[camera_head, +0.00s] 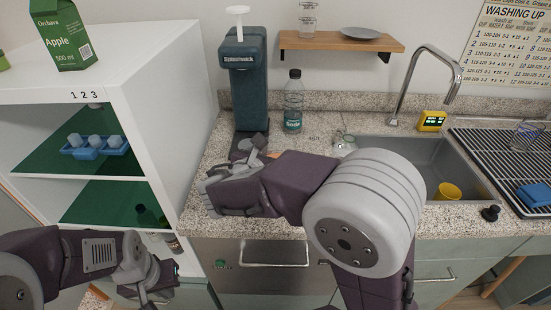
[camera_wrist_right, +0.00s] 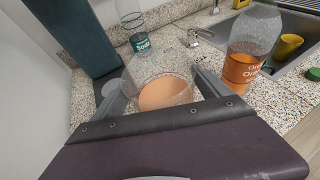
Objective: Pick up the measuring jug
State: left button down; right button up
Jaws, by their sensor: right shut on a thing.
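The measuring jug (camera_wrist_right: 158,68) is clear, with something orange in its bottom, and shows in the right wrist view. My right gripper (camera_wrist_right: 161,91) has a finger on each side of it and is shut on it. The jug looks low over or on the speckled counter; I cannot tell whether it touches.
An orange drink bottle (camera_wrist_right: 249,45) stands close right of the right gripper. The sink (camera_head: 441,165) with a yellow cup (camera_head: 448,191) lies right; the shelf unit (camera_head: 155,75) walls the left.

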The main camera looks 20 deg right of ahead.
jog(key=s+r+p, duration=0.2)
jog(key=s+r, duration=0.8)
jog(key=s, duration=0.1)
jog(key=shift+s+d+r+p, duration=0.15)
jog(key=shift+s+r+p, duration=0.05)
jog(key=shift+s+p, duration=0.15)
dwell(0.4)
